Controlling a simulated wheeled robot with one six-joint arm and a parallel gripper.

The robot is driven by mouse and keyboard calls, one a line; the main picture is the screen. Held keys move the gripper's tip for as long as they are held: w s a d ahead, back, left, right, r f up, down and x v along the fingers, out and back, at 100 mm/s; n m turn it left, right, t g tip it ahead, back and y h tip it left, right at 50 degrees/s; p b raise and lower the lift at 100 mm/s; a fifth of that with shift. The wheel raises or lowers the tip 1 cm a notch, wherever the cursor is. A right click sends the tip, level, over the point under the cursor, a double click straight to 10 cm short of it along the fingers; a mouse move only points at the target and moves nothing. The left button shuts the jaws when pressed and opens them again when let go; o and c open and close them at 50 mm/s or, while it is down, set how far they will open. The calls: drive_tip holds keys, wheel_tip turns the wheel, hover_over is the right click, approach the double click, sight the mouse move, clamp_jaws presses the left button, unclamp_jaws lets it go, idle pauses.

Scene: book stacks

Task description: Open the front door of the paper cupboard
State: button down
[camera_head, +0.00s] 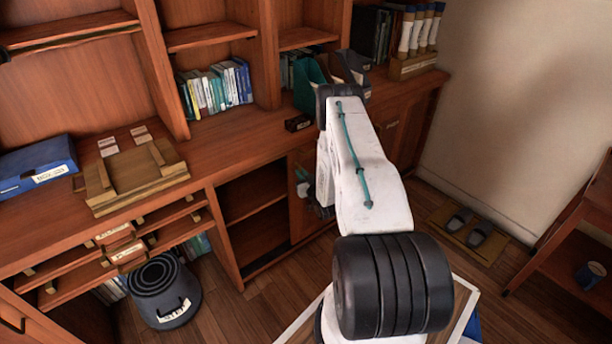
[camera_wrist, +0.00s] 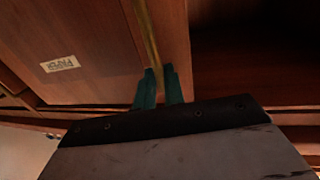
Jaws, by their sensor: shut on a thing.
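The paper cupboard's wooden door (camera_wrist: 100,35) fills the left of the wrist view, with a pale label (camera_wrist: 60,64) that seems to read PAPER. A brass bar handle (camera_wrist: 149,35) runs along the door near its edge. My gripper (camera_wrist: 158,88) has its teal fingers shut on this handle, towards one end of it. In the head view part of the door (camera_head: 302,217) shows to the right of an open shelf bay; my white arm hides the rest. The door looks closed or nearly so; I cannot tell if there is a gap.
The open shelf bay (camera_head: 255,195) is beside the door. A black bin (camera_head: 163,290) stands on the floor at left. A blue box (camera_head: 38,165) and a wooden tray (camera_head: 135,178) lie on the counter. Slippers (camera_head: 470,228) lie on a mat by the wall.

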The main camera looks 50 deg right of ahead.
drive_tip(key=c, duration=1.5)
unclamp_jaws()
drive_tip(key=v, duration=0.8)
